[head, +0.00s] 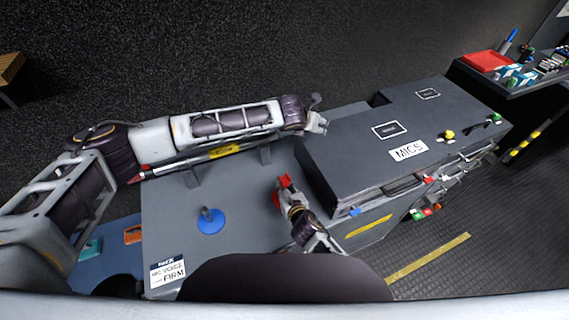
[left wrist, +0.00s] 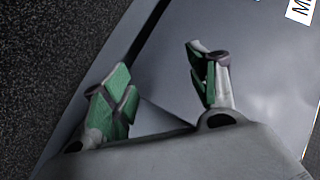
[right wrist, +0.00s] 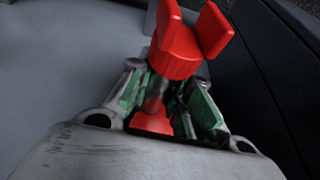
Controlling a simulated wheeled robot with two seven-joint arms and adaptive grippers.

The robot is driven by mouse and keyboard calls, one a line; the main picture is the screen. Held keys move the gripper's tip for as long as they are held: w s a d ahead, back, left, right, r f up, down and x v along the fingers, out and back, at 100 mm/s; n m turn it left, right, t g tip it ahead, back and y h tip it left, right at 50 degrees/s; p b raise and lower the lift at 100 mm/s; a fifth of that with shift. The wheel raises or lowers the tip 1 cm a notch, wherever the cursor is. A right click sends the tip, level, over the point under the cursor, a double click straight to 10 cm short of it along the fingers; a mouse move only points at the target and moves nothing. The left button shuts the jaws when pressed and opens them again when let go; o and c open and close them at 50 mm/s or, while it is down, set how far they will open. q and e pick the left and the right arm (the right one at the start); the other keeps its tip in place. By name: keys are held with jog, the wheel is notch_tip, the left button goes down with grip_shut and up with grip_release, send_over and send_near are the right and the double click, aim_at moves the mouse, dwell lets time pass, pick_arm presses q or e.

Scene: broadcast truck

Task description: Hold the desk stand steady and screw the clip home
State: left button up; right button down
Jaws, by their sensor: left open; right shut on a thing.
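The desk stand (head: 211,226) stands on the grey worktop. It has a round blue base and a short dark post, upright, and no gripper touches it. My left gripper (head: 318,123) is at the back, by the case and far from the stand. In the left wrist view the left gripper (left wrist: 162,85) is open and empty.
The grey case (head: 345,155) labelled MICS stands right of the worktop (head: 240,248). A printed card (head: 167,272) is at the front left. A pole lies along the worktop's back edge under my left arm. The worktop around the stand is clear.

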pick_arm(q)
jog(key=s+d+r+n+t+h, duration=0.1)
jog(key=d+r+n+t+h, duration=0.1)
jog(key=d+r+h, duration=0.9)
jog(key=s+d+r+m+g, duration=0.2)
jog(key=s+m+g, duration=0.1)
jog(key=s+g, duration=0.9)
jog(key=n+t+y, duration=0.2)
jog(key=n+y, duration=0.8)
jog(key=y, duration=0.5)
send_over(285, 180)
jog(key=d, duration=0.1)
jog(key=f, duration=1.1)
jog(key=s+f, duration=0.1)
jog(key=f, duration=0.5)
jog(key=shift+d+f, duration=0.1)
jog(key=shift+w+a+n+y, duration=0.4)
jog(key=shift+a+y, duration=0.1)
jog(key=shift+a, duration=0.25)
jog(key=shift+f, duration=0.15)
jog(key=shift+f, duration=3.85)
